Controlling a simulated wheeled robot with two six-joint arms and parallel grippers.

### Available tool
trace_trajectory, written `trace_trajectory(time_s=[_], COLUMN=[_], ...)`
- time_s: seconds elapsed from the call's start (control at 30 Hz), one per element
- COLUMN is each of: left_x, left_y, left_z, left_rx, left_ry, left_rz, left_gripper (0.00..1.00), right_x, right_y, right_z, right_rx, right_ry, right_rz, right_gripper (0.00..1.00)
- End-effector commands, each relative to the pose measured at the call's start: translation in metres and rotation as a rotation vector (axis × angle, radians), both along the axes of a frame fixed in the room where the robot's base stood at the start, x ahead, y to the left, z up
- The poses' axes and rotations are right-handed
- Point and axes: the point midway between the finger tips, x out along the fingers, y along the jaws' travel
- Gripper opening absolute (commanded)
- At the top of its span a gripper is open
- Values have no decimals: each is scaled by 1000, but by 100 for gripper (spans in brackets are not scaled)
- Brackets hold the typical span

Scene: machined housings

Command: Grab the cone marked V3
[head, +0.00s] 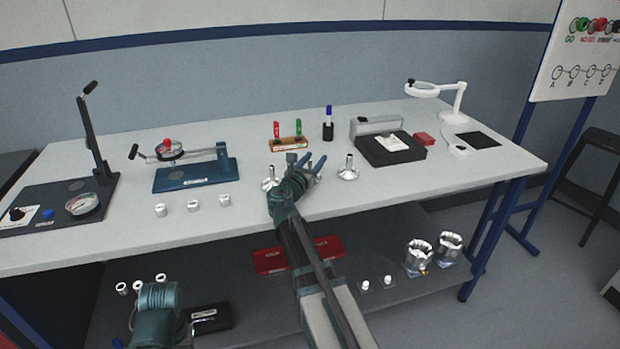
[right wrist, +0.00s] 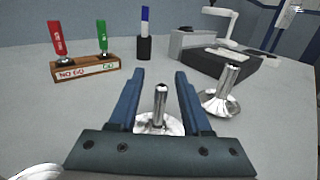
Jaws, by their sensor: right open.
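Several shiny metal cones with upright stems stand on the table. In the right wrist view one cone (right wrist: 160,118) stands upright between the fingers of my right gripper (right wrist: 159,75), apart from both. A second cone (right wrist: 222,97) stands to its right; it also shows in the head view (head: 348,173). A third cone (head: 270,184) stands left of my right gripper (head: 307,162) in the head view; only its edge shows at bottom left in the wrist view. My right gripper is open and empty. No V3 mark is readable. My left gripper's fingers do not show.
Behind the cones stand a wooden gauge block (head: 287,144) with red and green handles and a pen holder (head: 328,132). A black tray (head: 372,152) is at the back right. Several small white cylinders (head: 193,206) sit to the left, near a blue fixture (head: 196,175).

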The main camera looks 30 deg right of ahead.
Motion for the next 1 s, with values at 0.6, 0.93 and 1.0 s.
trace_trajectory(time_s=[0.6,0.93,1.0], left_x=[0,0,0], left_y=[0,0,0], left_z=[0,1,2], left_rx=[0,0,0], left_ry=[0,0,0], left_rz=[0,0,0], left_gripper=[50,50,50], right_x=[-1,0,0], right_y=[1,1,1], right_z=[0,1,2], right_rx=[0,0,0], right_ry=[0,0,0], right_rz=[0,1,1], right_gripper=[0,0,0])
